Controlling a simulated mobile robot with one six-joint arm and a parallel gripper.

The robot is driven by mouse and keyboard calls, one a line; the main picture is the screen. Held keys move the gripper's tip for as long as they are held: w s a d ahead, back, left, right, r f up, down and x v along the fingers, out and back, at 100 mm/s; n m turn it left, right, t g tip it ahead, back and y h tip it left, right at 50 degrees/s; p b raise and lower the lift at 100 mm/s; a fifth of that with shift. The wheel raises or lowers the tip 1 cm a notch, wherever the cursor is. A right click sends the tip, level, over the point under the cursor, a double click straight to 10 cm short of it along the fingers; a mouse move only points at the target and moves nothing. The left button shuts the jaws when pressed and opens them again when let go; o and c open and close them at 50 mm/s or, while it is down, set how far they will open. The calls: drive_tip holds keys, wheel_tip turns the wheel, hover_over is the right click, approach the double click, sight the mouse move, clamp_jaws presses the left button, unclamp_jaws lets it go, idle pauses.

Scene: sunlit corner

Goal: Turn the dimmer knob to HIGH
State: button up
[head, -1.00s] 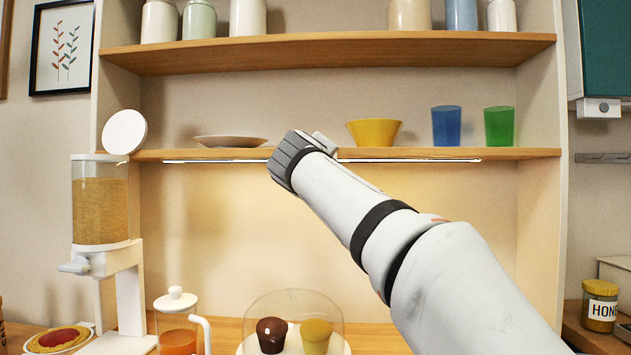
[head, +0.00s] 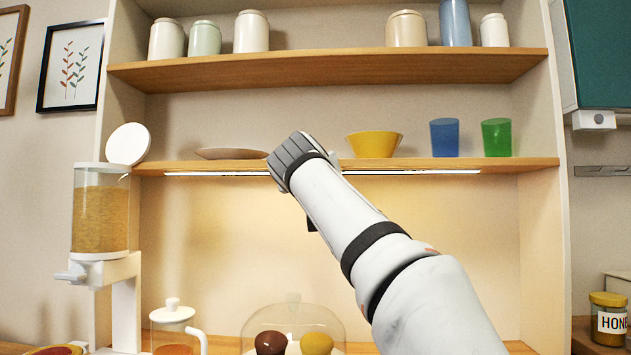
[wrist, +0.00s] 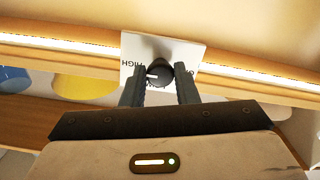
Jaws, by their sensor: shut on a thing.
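The dimmer knob (wrist: 158,68) is dark and round, with a white pointer mark that points left in the wrist view. It sits on a white plate (wrist: 190,47) at the lit strip under the shelf. The word HIGH reads upside down on the plate, left of the knob, near the mark. Other lettering below the knob is partly hidden. My gripper (wrist: 159,76) has one finger on each side of the knob and is shut on it. In the head view my arm's end covers the plate and knob.
The lower shelf (head: 525,164) holds a plate (head: 230,153), a yellow bowl (head: 373,144), a blue cup (head: 445,138) and a green cup (head: 496,138). A cereal dispenser (head: 100,220) stands left. A glass dome (head: 292,325) and a pitcher (head: 173,335) stand below.

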drive_tip(key=shift+f, duration=0.15)
drive_tip(key=o, duration=1)
drive_tip(key=s+b, duration=0.1)
drive_tip(key=s, duration=0.6)
drive_tip(key=shift+s, duration=0.35)
